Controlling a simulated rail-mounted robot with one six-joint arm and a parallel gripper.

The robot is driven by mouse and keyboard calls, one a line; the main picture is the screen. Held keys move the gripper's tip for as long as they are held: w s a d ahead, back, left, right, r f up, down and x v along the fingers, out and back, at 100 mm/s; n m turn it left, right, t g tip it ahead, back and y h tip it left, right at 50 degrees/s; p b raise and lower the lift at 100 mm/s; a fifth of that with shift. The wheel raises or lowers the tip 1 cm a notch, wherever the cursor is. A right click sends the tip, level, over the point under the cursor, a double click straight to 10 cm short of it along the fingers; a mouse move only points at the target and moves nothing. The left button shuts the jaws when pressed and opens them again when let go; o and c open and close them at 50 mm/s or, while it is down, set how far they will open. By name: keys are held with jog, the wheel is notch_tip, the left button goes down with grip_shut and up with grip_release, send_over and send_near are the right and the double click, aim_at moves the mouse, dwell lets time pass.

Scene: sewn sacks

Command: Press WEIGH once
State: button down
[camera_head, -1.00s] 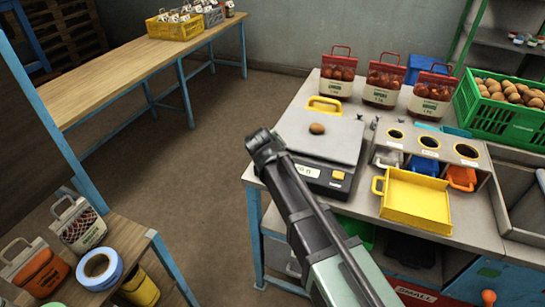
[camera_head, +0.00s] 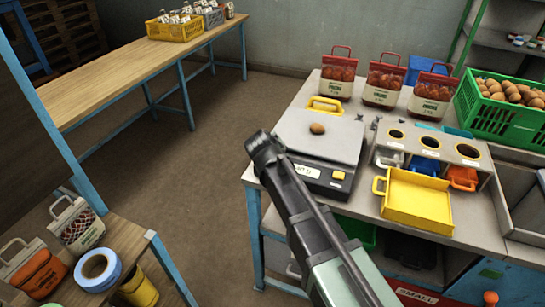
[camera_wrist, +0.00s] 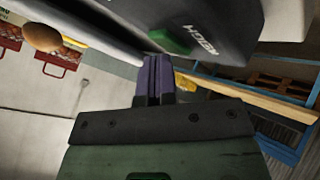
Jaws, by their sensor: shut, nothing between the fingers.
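The scale (camera_head: 322,142) stands on the grey bench with a brown round item (camera_head: 317,128) on its plate; the item also shows in the wrist view (camera_wrist: 40,37). Its front panel has a small display (camera_head: 306,170) and a yellow key (camera_head: 338,175). In the wrist view, a green button (camera_wrist: 170,40) sits on the dark panel beside upside-down WEIGH lettering (camera_wrist: 203,40). My gripper (camera_wrist: 155,62) is shut and empty. Its purple fingertips are close to the green button; I cannot tell whether they touch it. In the head view my arm hides the fingertips and the green button.
A yellow tray (camera_head: 416,198) and a holder with round holes (camera_head: 428,146) stand right of the scale. Red-topped bags (camera_head: 384,83) stand behind, and a green crate (camera_head: 505,120) is at far right.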

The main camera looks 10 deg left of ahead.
jog(key=shift+r, duration=0.1)
jog(key=shift+r+p, duration=0.8)
jog(key=shift+p, duration=0.1)
notch_tip(320, 180, up, 5)
jog(key=p, duration=0.5)
jog(key=shift+r, duration=0.1)
